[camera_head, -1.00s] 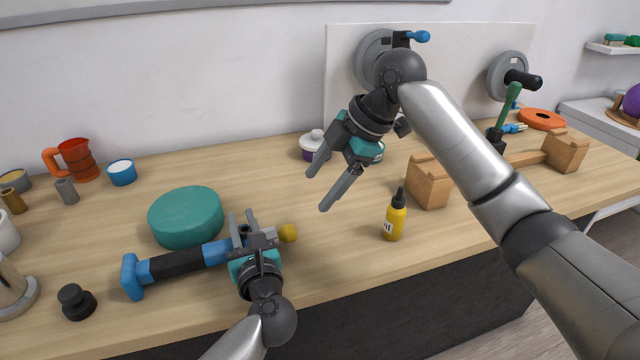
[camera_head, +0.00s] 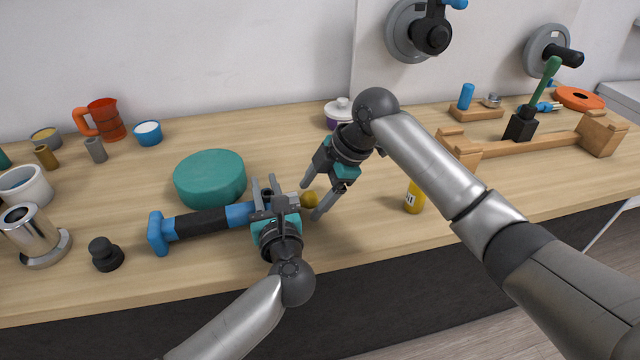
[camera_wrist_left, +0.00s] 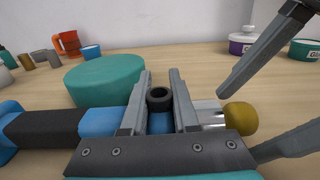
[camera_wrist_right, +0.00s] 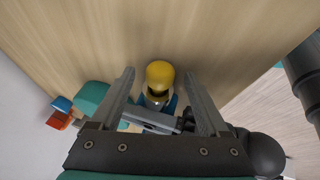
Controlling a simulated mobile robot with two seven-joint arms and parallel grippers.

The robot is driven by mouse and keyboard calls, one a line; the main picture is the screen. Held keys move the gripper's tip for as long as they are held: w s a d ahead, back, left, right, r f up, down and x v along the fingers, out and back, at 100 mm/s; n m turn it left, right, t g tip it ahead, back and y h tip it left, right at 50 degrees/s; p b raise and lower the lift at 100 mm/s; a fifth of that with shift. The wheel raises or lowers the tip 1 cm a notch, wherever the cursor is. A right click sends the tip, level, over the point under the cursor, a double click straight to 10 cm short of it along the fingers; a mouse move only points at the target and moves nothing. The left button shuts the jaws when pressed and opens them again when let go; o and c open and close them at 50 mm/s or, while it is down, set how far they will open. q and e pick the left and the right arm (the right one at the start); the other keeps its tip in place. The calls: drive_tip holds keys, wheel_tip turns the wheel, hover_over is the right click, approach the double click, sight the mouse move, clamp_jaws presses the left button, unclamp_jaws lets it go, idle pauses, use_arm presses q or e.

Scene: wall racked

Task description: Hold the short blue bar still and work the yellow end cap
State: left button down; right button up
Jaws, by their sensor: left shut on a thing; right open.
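The short blue bar (camera_head: 239,213) lies on the bench with a black grip (camera_head: 200,223) and a blue end piece at its left. It also shows in the left wrist view (camera_wrist_left: 97,122). My left gripper (camera_head: 269,192) is shut on the bar near its right end. The yellow end cap (camera_head: 309,199) sits at the bar's right end, past a short silver section (camera_wrist_left: 207,116). My right gripper (camera_head: 310,203) is open, with its fingers on either side of the cap. In the right wrist view the cap (camera_wrist_right: 160,75) is between the fingertips; contact is not clear.
A teal round block (camera_head: 210,178) stands just behind the bar. A yellow bottle (camera_head: 413,197) stands right of my right gripper, partly hidden by my arm. A purple pot with white lid (camera_head: 338,112) is behind. A black knob (camera_head: 104,254) lies at front left.

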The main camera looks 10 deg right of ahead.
clamp_jaws()
idle(1.2)
idle(0.3)
